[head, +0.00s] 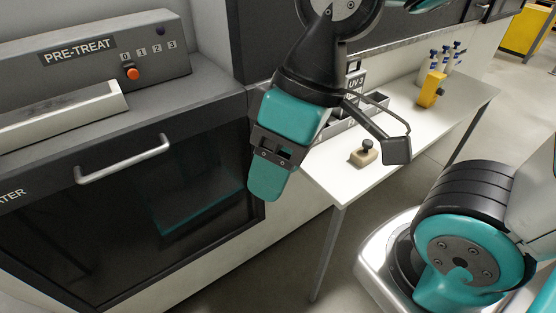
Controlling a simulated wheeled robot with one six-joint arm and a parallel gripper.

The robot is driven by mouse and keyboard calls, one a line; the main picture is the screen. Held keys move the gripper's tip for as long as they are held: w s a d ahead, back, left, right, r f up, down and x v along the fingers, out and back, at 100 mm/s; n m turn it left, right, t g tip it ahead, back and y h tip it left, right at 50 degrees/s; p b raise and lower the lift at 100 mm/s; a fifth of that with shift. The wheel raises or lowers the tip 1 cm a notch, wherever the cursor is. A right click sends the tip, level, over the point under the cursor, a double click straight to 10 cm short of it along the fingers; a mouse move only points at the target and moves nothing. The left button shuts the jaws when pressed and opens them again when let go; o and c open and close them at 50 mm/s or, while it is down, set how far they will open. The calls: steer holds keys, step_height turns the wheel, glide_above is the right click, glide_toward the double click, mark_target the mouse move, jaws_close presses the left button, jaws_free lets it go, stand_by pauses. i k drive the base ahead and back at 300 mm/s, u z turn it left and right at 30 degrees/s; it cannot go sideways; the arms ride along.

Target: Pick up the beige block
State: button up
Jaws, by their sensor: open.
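The beige block (365,157) sits on the white table (343,178), near its front edge in the head view. It is small and has a dark round knob on top. My gripper (268,184) is open and hangs down to the left of the block, in front of the dark cabinet door. It is clear of the block, with nothing seen in it. It is seen from the side, so the gap between its fingers is hard to make out. A dark part on a bracket of my arm reaches close to the block in the picture.
A yellow object (431,89) and several small bottles (447,58) stand farther back on the table. A grey rack marked UV (356,82) is partly hidden behind my arm. The PRE-TREAT machine (95,55) and its handled door (125,160) fill the left.

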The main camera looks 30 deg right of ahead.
mark_target(363, 155)
steer(key=z, duration=3.15)
steer(key=i, duration=0.65)
steer(key=u, duration=2.7)
